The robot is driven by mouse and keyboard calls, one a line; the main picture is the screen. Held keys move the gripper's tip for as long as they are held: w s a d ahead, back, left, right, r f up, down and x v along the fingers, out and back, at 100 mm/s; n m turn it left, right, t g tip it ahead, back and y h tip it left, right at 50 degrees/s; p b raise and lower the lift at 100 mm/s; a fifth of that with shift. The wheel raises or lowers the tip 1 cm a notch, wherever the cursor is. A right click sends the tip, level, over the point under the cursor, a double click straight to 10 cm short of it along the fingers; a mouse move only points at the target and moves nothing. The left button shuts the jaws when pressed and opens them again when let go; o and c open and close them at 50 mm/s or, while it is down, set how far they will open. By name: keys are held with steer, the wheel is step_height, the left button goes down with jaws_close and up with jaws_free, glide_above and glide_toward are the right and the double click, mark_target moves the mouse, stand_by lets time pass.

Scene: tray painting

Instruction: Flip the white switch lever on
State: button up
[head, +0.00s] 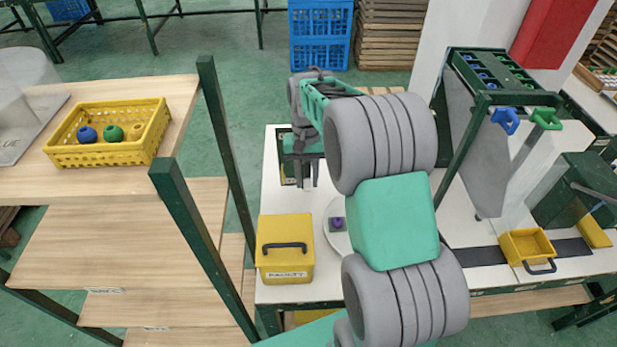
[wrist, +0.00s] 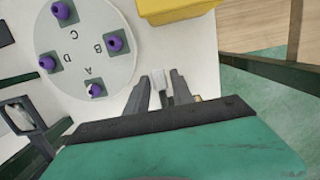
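My gripper (head: 307,182) points down at the far left part of the white table. Its two fingers are apart, with a small white piece (wrist: 158,82) between their tips in the wrist view. The piece looks like the white switch lever, and it also shows just below the fingers in the head view (head: 308,185). I cannot tell whether the fingers touch it. A dark box with a pale edge (head: 289,170) stands beside the fingers, partly hidden by my gripper. The lever's base and its position are hidden.
A white round plate (wrist: 70,77) with purple pieces on lettered squares lies beside my gripper. A yellow box marked faulty (head: 286,262) stands nearer on the same table. A green post (head: 226,150) rises at the left. A green rack (head: 455,150) stands at the right.

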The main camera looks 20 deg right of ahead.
mark_target(307, 179)
steer(key=shift+o, duration=1.2)
steer(key=shift+r, duration=0.1)
steer(key=r, duration=0.5)
steer(key=w+r, duration=0.1)
steer(key=r, duration=0.1)
steer(key=shift+d+r+b, duration=0.15)
steer(key=shift+r+b, duration=0.1)
steer(key=shift+b, duration=0.05)
